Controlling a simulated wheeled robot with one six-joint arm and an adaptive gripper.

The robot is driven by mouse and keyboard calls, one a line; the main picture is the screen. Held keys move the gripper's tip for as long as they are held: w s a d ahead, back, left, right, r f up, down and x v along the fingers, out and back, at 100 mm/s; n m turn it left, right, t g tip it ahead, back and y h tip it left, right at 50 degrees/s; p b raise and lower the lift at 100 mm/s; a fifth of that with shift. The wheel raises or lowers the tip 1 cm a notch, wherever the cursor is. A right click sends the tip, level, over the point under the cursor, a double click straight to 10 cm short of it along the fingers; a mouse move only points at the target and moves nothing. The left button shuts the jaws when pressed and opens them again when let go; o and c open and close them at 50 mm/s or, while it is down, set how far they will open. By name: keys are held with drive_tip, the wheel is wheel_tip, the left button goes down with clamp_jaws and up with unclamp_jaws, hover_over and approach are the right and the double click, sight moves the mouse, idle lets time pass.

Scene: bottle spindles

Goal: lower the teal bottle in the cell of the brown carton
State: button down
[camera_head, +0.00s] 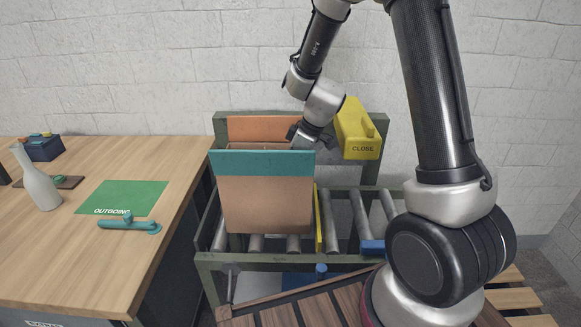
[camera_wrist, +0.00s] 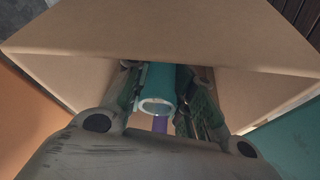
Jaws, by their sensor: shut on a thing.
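The brown carton (camera_head: 265,204) stands open on a roller conveyor, with a teal band along its front top edge and an orange flap at the back. My gripper (camera_head: 299,137) reaches down into its right part; the fingertips are hidden behind the front wall in the head view. In the wrist view my gripper (camera_wrist: 157,82) is shut on the teal bottle (camera_wrist: 159,83), whose pale open rim faces the camera. The bottle is between cardboard walls (camera_wrist: 150,38). Its bottom is hidden, so I cannot tell whether it touches the carton floor. A purple strip (camera_wrist: 160,124) shows beside the rim.
A yellow block marked CLOSE (camera_head: 358,130) is right of the carton. Conveyor rollers (camera_head: 360,215) lie bare there. On the wooden table (camera_head: 110,255) at left are a pale bottle (camera_head: 40,182), a green OUTGOING mat (camera_head: 122,198) and a teal handled tool (camera_head: 130,223).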

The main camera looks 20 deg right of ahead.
drive_tip(key=c, duration=1.1)
unclamp_jaws()
drive_tip(key=shift+r, duration=0.1)
drive_tip(key=shift+r, duration=13.75)
